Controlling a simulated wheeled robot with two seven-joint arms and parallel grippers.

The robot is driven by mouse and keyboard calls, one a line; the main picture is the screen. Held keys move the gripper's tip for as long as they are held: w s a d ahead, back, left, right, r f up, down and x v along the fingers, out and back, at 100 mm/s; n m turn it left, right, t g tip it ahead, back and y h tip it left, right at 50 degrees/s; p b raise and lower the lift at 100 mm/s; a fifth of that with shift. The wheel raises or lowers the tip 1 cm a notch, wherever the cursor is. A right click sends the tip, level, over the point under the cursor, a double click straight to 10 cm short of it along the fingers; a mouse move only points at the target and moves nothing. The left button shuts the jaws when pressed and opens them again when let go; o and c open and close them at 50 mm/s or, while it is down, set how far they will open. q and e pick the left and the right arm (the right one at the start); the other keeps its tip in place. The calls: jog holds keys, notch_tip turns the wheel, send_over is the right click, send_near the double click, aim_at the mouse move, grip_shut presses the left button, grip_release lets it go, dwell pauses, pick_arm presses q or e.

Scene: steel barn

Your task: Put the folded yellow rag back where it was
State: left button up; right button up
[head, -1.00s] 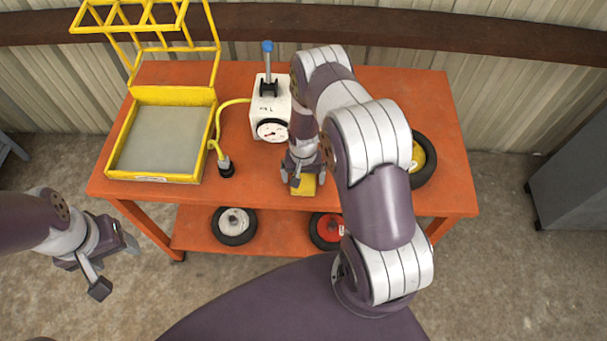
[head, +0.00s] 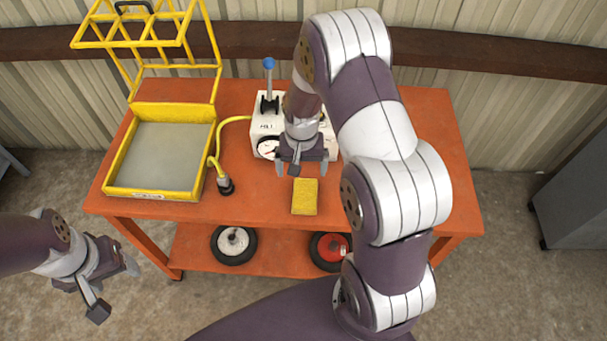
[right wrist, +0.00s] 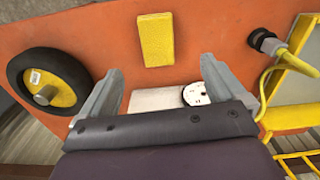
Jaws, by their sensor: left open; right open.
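The folded yellow rag (head: 305,196) lies flat on the orange table (head: 255,205), near its front edge. It also shows in the right wrist view (right wrist: 156,39), beyond my fingertips and apart from them. My right gripper (head: 301,168) is open and empty, raised above the table just behind the rag and in front of the white box. Its two fingers show in the right wrist view (right wrist: 160,75) with nothing between them. My left gripper (head: 115,288) is open and empty, off the table at the lower left.
A white box (head: 264,128) with a gauge and blue-tipped lever stands behind my right gripper. A yellow tray with a raised cage (head: 110,190) stands on the left, with a hose and black fitting (head: 226,186). A wheel (right wrist: 48,82) lies on the table. Wheels (head: 234,245) sit on the lower shelf.

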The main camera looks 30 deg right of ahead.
jog(key=s+a+r+n+t, duration=0.1)
jog(key=s+a+r+n, duration=0.4)
jog(key=s+r, duration=0.6)
jog(key=shift+s+a+r+n, duration=0.35)
jog(key=shift+s+a, duration=0.25)
jog(key=shift+a, duration=0.15)
